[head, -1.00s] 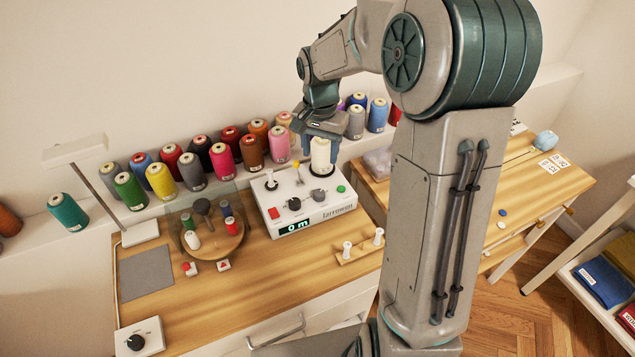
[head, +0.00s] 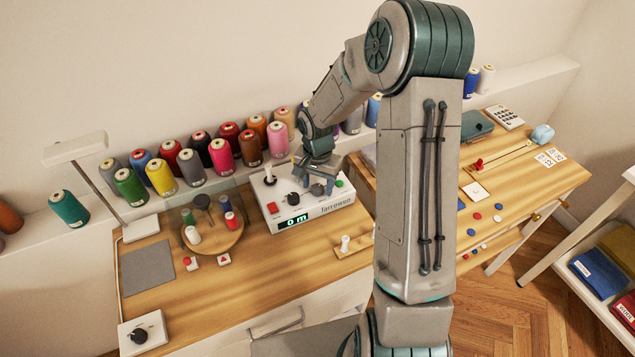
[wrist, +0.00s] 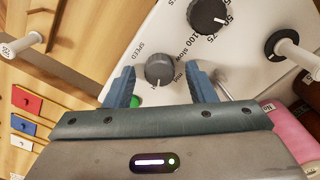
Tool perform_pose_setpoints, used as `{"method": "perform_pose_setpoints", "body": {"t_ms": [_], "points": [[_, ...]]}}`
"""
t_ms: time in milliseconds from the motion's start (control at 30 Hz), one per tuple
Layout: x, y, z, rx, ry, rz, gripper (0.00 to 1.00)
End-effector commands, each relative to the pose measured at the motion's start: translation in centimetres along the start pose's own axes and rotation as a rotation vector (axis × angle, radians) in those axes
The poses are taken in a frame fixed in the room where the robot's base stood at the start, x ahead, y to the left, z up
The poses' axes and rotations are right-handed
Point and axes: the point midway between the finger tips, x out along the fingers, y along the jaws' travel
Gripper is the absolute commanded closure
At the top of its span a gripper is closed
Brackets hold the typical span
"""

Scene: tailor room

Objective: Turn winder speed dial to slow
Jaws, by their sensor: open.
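The white winder (head: 335,208) stands on the wooden table, its display reading "0 m". Its grey speed dial (wrist: 159,70), beside the word SPEED, is near the middle of the wrist view; it also shows in the head view (head: 317,189). The word "slow" is printed on its upper right side in the wrist view. My gripper (wrist: 161,72) is open, with one finger on each side of the dial. I cannot tell whether they touch it. In the head view my gripper (head: 319,176) is low over the winder's top.
A black numbered dial (wrist: 207,15) sits close to the speed dial. A green button (head: 339,183) is near the winder's right end, and a white spindle (wrist: 290,50) rises from its top. Thread cones (head: 222,157) line the shelf behind. A round wooden tray (head: 214,240) stands left.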

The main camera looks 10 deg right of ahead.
Motion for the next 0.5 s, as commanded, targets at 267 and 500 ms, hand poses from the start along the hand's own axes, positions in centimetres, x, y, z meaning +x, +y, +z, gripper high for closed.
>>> {"method": "perform_pose_setpoints", "body": {"t_ms": [267,500], "points": [[0.15,0.01,0.02,0.000,0.000,0.000,0.50],[0.13,0.01,0.02,0.000,0.000,0.000,0.95]]}}
